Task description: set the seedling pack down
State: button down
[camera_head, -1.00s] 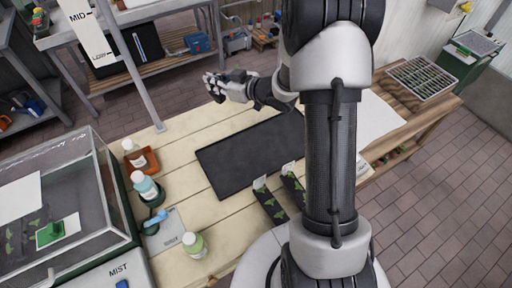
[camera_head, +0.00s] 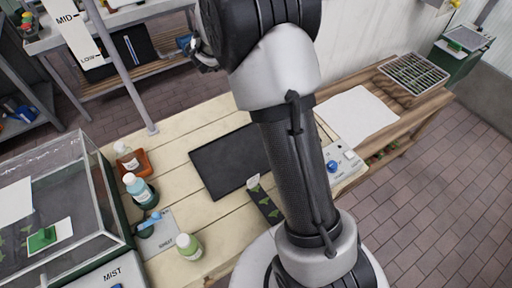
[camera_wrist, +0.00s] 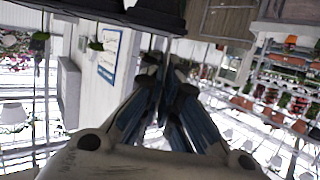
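A dark seedling pack (camera_head: 262,203) with green leaf marks and a white tag lies on the pale wooden bench (camera_head: 213,215), in front of the black mat (camera_head: 225,160). My arm hides the area to its right. My gripper (camera_head: 203,62) shows only in part at the top of the head view, beyond the bench's far edge and well away from the pack. In the wrist view, its blue-and-dark fingers (camera_wrist: 165,78) slant toward each other, with their tips close together. I see no pack between them, but whether they meet is unclear.
Bottles (camera_head: 139,190) stand along the bench's left side, beside a clear-walled box (camera_head: 75,195). A metal post (camera_head: 125,70) rises at the back left. A white sheet (camera_head: 357,115) and a control box with a blue knob (camera_head: 333,166) lie to the right.

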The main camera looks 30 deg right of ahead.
jog(key=s+a+f+m+g+h, duration=0.3)
jog(key=s+a+f+m+g, duration=0.4)
jog(key=s+f, duration=0.35)
jog(key=shift+g, duration=0.7)
jog(key=shift+d+f+b, duration=0.2)
jog(key=shift+f+b, duration=0.9)
jog(key=shift+f, duration=2)
jog(key=shift+d+f+b, duration=0.25)
jog(key=shift+f+b, duration=0.9)
jog(key=shift+f, duration=2)
jog(key=shift+d+f+b, duration=0.2)
jog(key=shift+f+b, duration=0.9)
jog(key=shift+f, duration=2)
jog(key=shift+s, duration=0.1)
jog(key=shift+f, duration=0.25)
jog(key=c, duration=1.8)
grip_release()
jog(key=shift+r, duration=0.15)
